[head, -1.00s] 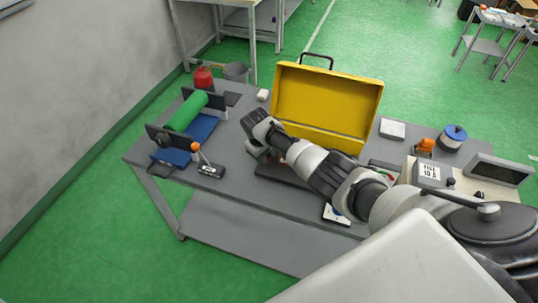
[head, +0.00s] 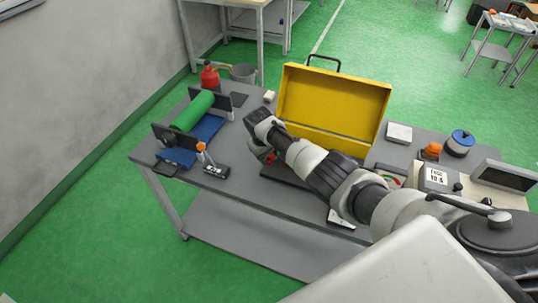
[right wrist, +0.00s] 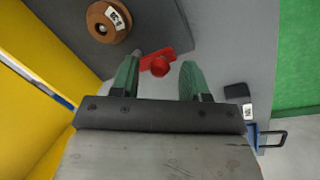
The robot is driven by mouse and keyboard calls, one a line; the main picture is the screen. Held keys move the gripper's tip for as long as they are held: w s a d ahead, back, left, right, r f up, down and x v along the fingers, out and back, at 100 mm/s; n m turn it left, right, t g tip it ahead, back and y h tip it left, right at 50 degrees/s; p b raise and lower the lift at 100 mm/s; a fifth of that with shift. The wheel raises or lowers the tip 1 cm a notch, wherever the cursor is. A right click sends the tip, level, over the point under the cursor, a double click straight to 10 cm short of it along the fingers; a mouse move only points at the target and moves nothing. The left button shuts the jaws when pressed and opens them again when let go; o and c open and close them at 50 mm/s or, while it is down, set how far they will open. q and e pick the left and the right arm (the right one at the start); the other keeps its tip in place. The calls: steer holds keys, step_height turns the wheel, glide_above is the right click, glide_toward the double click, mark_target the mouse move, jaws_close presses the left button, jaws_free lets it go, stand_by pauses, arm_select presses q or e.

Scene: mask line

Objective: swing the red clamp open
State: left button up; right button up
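The red clamp (right wrist: 158,61), a red bar with a round red knob, shows in the right wrist view at the edge of a dark plate. My right gripper (right wrist: 161,66) is open, with its two green fingers on either side of the knob. I see a gap to the right finger; the left fingertip is close to the bar, and I cannot tell whether it touches. In the head view only a small red part of the clamp (head: 270,157) shows beneath my right wrist, which hides the rest. My left gripper is not in view.
A brown labelled roll (right wrist: 107,21) lies on the dark plate. An open yellow case (head: 333,105) stands behind my right arm. A green roller (head: 192,111) and an orange-knobbed lever (head: 201,147) are at the left.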

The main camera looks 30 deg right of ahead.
steer(key=shift+a+r, duration=0.1)
steer(key=shift+r, duration=0.35)
step_height(320, 180, up, 10)
steer(key=a, duration=0.2)
steer(key=shift+s+f, duration=0.15)
steer(key=shift+f, duration=0.05)
